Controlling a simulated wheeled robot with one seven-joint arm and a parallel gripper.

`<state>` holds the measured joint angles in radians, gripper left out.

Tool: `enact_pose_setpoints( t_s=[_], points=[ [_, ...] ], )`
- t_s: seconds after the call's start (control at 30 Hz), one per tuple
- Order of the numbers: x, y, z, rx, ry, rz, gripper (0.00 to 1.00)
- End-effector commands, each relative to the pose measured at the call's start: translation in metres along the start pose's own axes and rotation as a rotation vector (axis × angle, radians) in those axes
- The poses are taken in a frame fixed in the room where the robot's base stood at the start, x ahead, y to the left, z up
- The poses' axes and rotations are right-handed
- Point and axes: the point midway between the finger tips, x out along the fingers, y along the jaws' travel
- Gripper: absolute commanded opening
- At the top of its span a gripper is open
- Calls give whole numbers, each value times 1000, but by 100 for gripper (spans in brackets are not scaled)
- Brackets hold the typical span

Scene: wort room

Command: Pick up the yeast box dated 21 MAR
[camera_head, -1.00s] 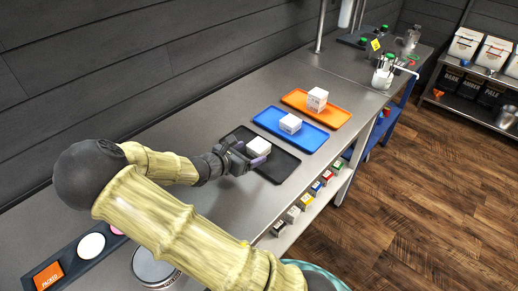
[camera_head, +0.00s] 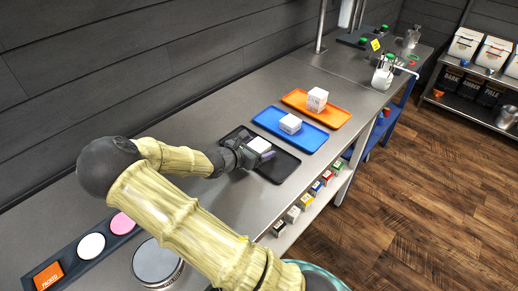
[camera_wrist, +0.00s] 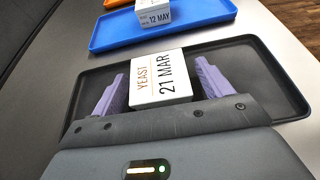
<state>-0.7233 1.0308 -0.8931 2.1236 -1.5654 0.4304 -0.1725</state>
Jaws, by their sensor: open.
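The white yeast box (camera_wrist: 160,78) with the label "YEAST 21 MAR" lies on the black tray (camera_wrist: 245,70) in the wrist view. It also shows in the head view (camera_head: 259,145). My gripper (camera_wrist: 160,85) is open, with one purple finger on each side of the box. The left finger looks a small gap away from the box; the right one is close to its side, and I cannot tell whether it touches. In the head view my gripper (camera_head: 256,155) is low over the black tray (camera_head: 281,168).
A blue tray (camera_head: 312,139) holds a white box (camera_head: 290,123), labelled "12 MAY" in the wrist view. An orange tray (camera_head: 335,117) behind holds white boxes (camera_head: 317,99). Small coloured boxes (camera_head: 316,187) line the shelf below the counter edge. A dark wall runs along the left.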

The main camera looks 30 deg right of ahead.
Motion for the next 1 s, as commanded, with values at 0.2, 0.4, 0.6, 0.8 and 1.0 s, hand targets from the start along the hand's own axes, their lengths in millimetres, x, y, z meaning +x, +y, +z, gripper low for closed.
enact_pose_setpoints(
  t_s=[0.2,0.4,0.6,0.8,1.0],
  points=[
    [0,0,0,0,0,0,53],
    [0,0,0,0,0,0,29],
    [0,0,1,1,0,0,29],
    [-5,0,12,4,0,1,29],
    [-16,0,36,4,1,2,29]
  ],
)
